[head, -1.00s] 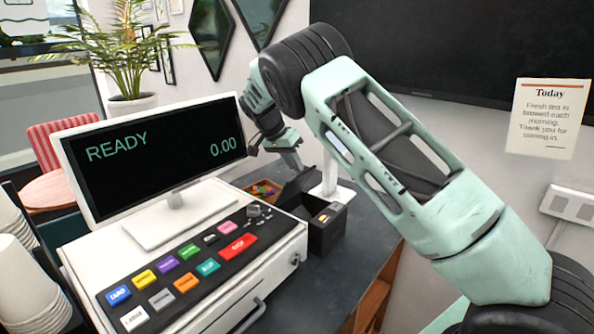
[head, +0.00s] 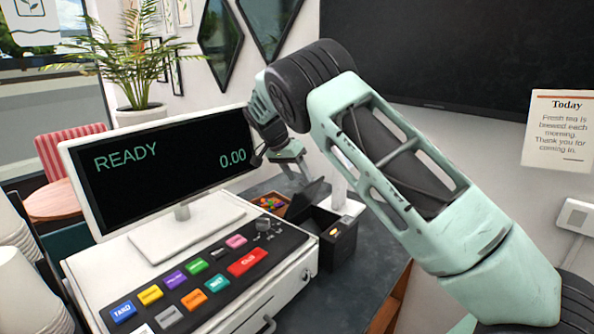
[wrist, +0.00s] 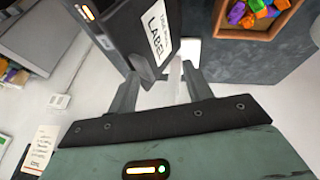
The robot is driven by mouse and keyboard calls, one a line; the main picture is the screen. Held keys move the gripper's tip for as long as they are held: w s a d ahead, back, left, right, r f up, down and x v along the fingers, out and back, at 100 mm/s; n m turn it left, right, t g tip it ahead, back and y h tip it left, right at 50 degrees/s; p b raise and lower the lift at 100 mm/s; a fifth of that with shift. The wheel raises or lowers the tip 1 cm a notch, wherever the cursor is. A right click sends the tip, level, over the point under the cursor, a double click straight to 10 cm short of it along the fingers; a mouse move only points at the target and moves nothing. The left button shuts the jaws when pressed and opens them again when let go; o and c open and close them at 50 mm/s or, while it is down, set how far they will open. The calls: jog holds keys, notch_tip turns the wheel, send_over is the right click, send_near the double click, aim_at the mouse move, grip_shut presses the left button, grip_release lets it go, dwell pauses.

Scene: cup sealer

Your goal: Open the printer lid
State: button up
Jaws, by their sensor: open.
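The printer is a small black box (head: 334,245) on the dark counter, right of the register, with a small orange light. Its dark lid (head: 303,198) stands raised and tilted at the box's left side, and the box's top looks open. In the wrist view the lid (wrist: 150,35) carries a white "LABEL" sticker, beside the printer body (wrist: 103,22). My gripper (head: 296,170) is just above the lid. In the wrist view my gripper (wrist: 161,70) is open, with the lid's lower corner showing near the left finger; I cannot tell whether they touch.
The register screen (head: 165,160) and keypad (head: 205,272) stand left of the printer. A wooden box of colourful pieces (head: 270,203) lies behind it. A white stand (head: 345,203) is close by. Paper cups (head: 25,285) are at far left. Counter in front of the printer is clear.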

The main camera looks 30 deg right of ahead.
jog(key=o, duration=0.6)
jog(key=shift+a+f, duration=0.25)
jog(key=shift+f, duration=0.8)
jog(key=shift+r, duration=0.15)
jog(key=shift+c, duration=0.6)
jog(key=shift+w+a+r, duration=0.2)
jog(key=shift+a+r, duration=0.1)
jog(key=shift+r, duration=0.05)
jog(key=c, duration=0.3)
jog(key=v, duration=0.5)
jog(key=b+v, duration=0.1)
jog(key=v, duration=0.5)
jog(key=d+b+v, duration=0.1)
jog(key=v, duration=0.5)
jog(key=shift+r, duration=0.35)
jog(key=shift+c, duration=1)
